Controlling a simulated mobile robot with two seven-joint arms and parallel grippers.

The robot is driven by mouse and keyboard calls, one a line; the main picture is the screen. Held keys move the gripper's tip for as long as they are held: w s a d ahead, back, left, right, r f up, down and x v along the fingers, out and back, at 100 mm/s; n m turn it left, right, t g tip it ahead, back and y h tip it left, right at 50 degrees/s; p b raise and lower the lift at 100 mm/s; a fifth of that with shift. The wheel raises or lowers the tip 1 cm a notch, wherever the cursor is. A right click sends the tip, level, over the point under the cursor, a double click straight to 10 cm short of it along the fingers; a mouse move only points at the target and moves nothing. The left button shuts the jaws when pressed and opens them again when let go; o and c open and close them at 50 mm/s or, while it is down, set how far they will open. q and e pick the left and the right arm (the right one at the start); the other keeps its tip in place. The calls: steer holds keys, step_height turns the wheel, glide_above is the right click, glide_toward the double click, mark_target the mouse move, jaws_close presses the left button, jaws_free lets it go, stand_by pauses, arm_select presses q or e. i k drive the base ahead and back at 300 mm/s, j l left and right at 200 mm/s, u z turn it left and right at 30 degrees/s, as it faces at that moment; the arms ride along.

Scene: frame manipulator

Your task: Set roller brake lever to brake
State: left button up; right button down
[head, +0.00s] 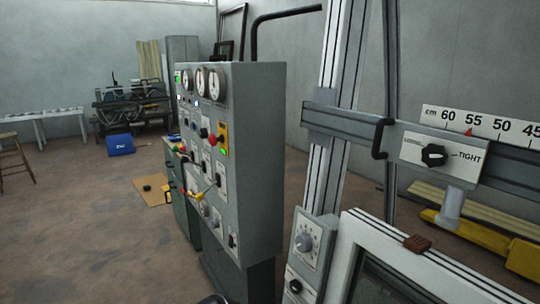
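No lever that I can read as the roller brake lever shows in the head view. On the frame manipulator, a black knob (434,155) sits on a light plate marked "TIGHT", its other label being too small to read surely. A grey dial knob (304,242) is on a panel on the upright. Below it is a black control (295,286) whose labels are unreadable. Neither gripper can be made out; a small dark shape at the bottom edge is too cut off to identify.
A grey control cabinet (258,160) with gauges and coloured buttons stands left of the manipulator. A white-framed panel (362,250) with a brown block (417,243) is at lower right. A blue box (120,145) lies far left. Open floor (90,240) fills the lower left.

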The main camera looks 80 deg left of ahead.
mark_target(184, 160)
steer(key=u, duration=3.05)
